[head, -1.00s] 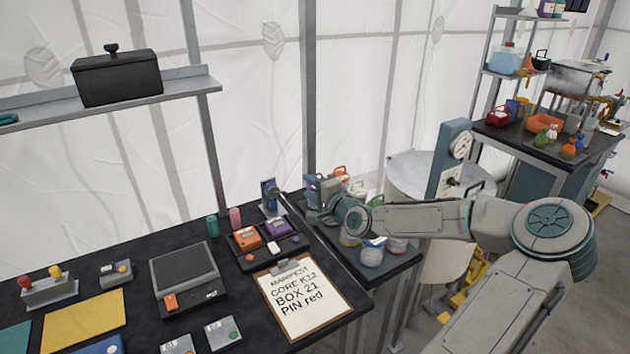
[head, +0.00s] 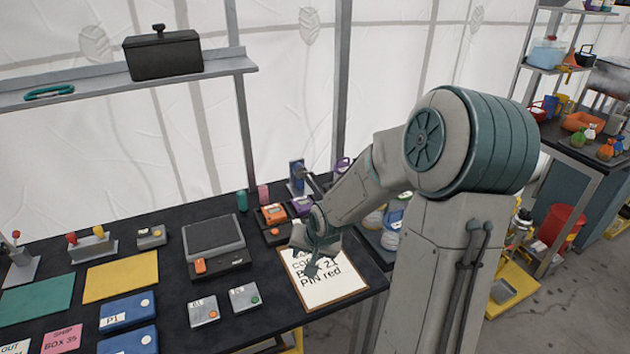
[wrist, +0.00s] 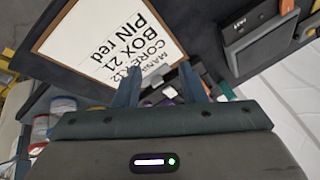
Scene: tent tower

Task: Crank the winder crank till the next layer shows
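The winder crank is not visible now. The teal post with a white dial and a crank-like part beside a pale drum, seen in the earlier head view, is hidden behind my arm or out of frame. My gripper (head: 312,262) is over the manifest clipboard (head: 340,289) at the right front of the black table, covering part of its text. In the wrist view my gripper (wrist: 158,82) has its two fingers apart, with nothing between them. The clipboard also shows there (wrist: 100,40), reading CORE K12, BOX 21, PIN red.
A blue upright device (head: 297,178) stands at the table's back edge. A grey flat-topped unit (head: 214,240) and labelled boxes (head: 244,297) lie to the left. A black lidded box (head: 163,55) sits on a shelf. A red bucket (head: 560,228) stands at right.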

